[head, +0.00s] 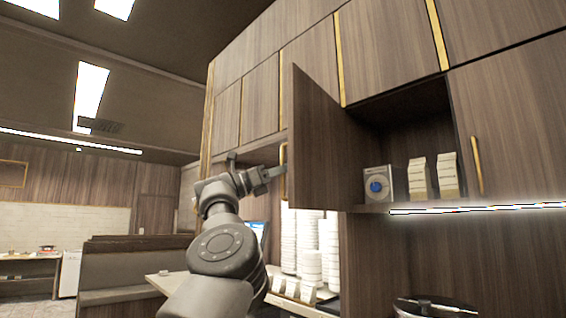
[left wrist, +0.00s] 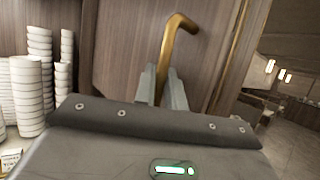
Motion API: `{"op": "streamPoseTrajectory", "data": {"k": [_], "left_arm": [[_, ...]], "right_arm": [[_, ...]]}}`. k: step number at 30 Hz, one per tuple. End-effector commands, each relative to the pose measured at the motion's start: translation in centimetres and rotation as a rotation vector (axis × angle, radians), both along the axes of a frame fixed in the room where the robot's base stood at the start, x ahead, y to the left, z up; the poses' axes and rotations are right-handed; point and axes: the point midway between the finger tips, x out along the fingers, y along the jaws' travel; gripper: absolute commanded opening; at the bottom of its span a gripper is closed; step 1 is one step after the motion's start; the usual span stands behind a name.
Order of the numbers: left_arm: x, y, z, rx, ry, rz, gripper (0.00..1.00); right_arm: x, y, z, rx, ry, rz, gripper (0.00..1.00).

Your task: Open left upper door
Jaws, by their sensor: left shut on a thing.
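The left upper door (head: 322,150) is a dark wood panel and stands swung open toward the left in the head view. Its gold handle (head: 284,170) is on the door's outer face near the free edge. My left gripper (head: 278,172) is at the handle. In the left wrist view the gold handle (left wrist: 172,42) rises from between the two fingers of my left gripper (left wrist: 163,85), which is shut on it. The door's face (left wrist: 140,40) also shows there behind the fingers. My right gripper is not in view.
The open cabinet (head: 415,125) holds a small box with a blue disc (head: 378,185) and two cream cartons (head: 447,175). A closed right door with a gold handle (head: 477,165) is beside it. White stacked bowls (head: 310,245) stand below the open door.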

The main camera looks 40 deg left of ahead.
Motion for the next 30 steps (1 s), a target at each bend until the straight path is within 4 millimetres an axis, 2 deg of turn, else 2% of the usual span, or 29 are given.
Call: {"op": "streamPoseTrajectory", "data": {"k": [16, 17, 21, 30], "left_arm": [[0.33, 0.51, 0.01, 0.001, 0.001, -0.003, 0.00], [0.33, 0.51, 0.01, 0.001, 0.001, -0.003, 0.14], [0.31, 0.53, 0.00, 0.001, 0.001, -0.003, 0.33], [0.13, 0.72, -0.19, 0.000, 0.001, -0.002, 0.33]], "right_arm": [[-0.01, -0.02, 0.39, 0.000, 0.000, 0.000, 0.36], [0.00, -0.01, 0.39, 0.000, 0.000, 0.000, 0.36], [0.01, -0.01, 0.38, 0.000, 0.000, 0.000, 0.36], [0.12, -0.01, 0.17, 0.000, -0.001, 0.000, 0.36]]}}
